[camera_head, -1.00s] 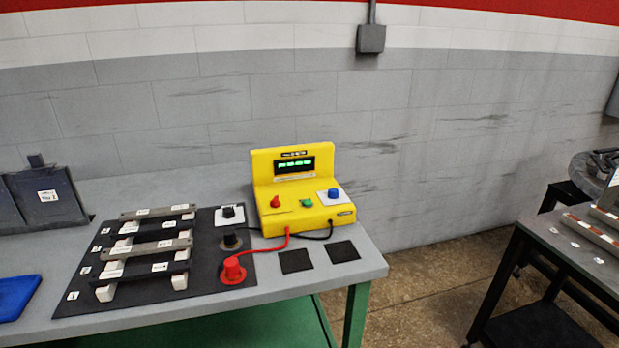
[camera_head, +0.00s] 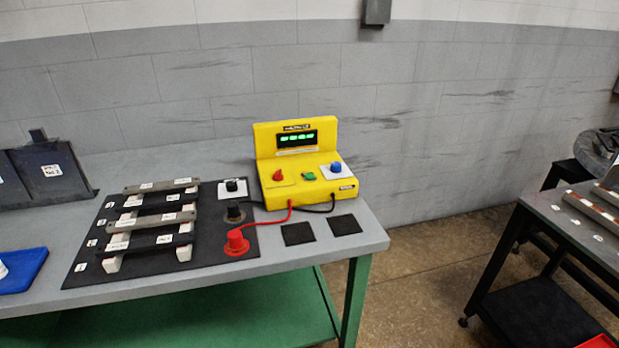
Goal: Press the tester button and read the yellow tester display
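The yellow tester (camera_head: 347,184) stands at the back right of the grey-topped table. Its dark display (camera_head: 297,141) shows green lit characters, too small to read for certain. On its sloping front are a red knob (camera_head: 278,175), a small green button (camera_head: 308,176) and a blue knob (camera_head: 336,167) on a white square. A red lead runs from the tester to a red probe (camera_head: 236,243), and a black lead to a black probe (camera_head: 235,213). Both probes stand on or by the dark mat. Neither of my grippers is in view.
Several bars lie across white blocks on the dark mat (camera_head: 78,270). Two black squares (camera_head: 298,233) lie in front of the tester. A blue tray (camera_head: 25,278) is at the left edge. Another dark table (camera_head: 510,232) stands at right, beyond a gap of bare floor (camera_head: 425,270).

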